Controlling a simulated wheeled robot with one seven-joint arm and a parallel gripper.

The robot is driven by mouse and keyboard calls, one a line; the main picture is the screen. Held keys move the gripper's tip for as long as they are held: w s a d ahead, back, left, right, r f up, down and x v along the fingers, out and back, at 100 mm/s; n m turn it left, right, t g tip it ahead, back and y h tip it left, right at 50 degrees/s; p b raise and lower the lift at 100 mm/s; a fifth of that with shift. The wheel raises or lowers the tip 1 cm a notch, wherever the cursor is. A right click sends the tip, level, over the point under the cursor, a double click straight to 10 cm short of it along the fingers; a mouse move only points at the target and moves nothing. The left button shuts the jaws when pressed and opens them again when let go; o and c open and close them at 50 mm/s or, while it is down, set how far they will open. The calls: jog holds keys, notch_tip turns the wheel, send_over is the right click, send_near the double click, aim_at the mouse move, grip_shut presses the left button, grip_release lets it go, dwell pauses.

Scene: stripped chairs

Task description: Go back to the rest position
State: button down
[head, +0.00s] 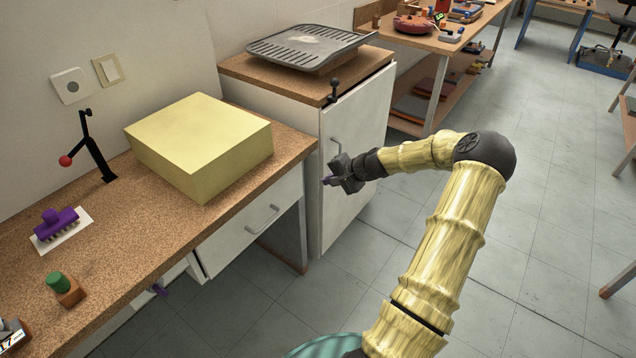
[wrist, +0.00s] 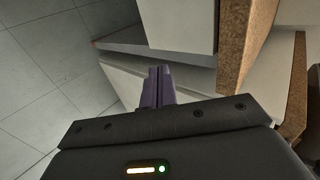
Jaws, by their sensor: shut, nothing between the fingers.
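My gripper (head: 328,181) is at the end of my yellow arm, held out in front of the white cabinet (head: 357,125) in the head view. In the wrist view its purple fingers (wrist: 158,88) are together with nothing between them. I cannot tell how much space lies between the fingertips and the cabinet front.
A dark tray (head: 310,45) lies on the cabinet. Open tiled floor (head: 540,220) lies to the right.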

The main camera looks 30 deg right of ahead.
jog(key=shift+v, duration=1.2)
jog(key=shift+w, duration=0.15)
jog(key=shift+d, duration=0.1)
